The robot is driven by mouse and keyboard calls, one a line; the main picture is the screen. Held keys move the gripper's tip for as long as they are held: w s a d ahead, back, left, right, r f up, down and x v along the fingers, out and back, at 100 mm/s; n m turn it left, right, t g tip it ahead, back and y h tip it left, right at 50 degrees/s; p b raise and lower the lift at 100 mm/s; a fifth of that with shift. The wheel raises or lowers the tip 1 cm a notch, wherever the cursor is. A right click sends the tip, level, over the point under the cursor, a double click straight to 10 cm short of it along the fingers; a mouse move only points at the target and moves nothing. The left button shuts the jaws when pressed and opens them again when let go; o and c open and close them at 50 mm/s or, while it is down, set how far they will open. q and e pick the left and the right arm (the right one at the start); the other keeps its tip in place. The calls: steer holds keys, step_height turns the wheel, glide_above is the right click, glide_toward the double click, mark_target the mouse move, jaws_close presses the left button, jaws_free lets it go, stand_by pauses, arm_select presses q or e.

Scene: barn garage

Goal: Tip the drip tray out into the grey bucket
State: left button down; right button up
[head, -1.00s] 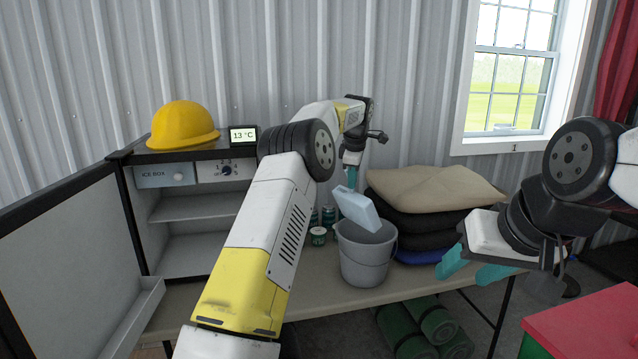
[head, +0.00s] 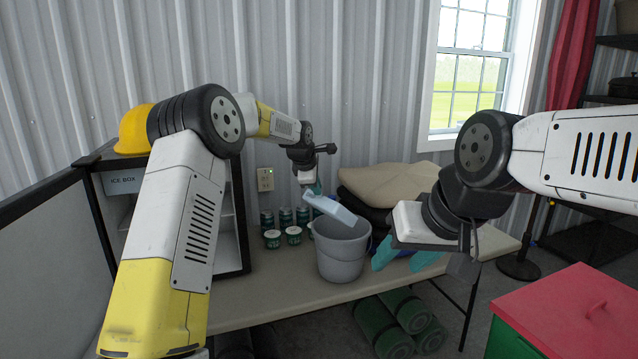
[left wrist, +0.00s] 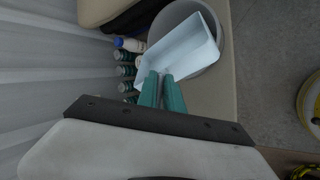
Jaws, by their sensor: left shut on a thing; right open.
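The drip tray (head: 331,209) is a pale blue shallow tray, held tilted over the mouth of the grey bucket (head: 341,262). My left gripper (head: 314,188) is shut on one end of the tray. In the left wrist view the teal fingers (left wrist: 161,90) grip the edge of the tray (left wrist: 182,47), which overlaps the bucket's rim (left wrist: 215,70). My right gripper (head: 408,259) is open and empty, to the right of the bucket.
Several small green jars (head: 272,238) stand left of and behind the bucket. Folded cushions (head: 390,186) are stacked behind it to the right. The table (head: 262,290) is bare in front.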

arm_select(q)
steer(key=s+a+f+t+h, duration=0.1)
steer(key=a+f+t+h, duration=0.1)
steer(key=f, duration=0.3)
steer(key=s+a+f+n+t+h, duration=0.1)
steer(key=s+a+f+t+h, duration=0.1)
steer(key=f, duration=0.3)
steer(key=shift+f+n+t+h, duration=0.3)
steer(key=shift+t+h, duration=0.6)
steer(key=shift+s, duration=0.1)
steer(key=s+a+r+n+t+y, duration=0.1)
steer(key=s+a+r+n+y, duration=0.2)
steer(key=s+a+y, duration=0.1)
steer(key=s+a+r+n+t+y, duration=0.1)
steer(key=s+a+r+n+y, duration=0.2)
steer(key=s+a, duration=0.3)
steer(key=a+r+y, duration=0.1)
steer(key=a, duration=0.2)
steer(key=shift+s+a+n+t+y, duration=0.25)
steer(key=shift+n+t+y, duration=0.05)
steer(key=shift+n, duration=0.1)
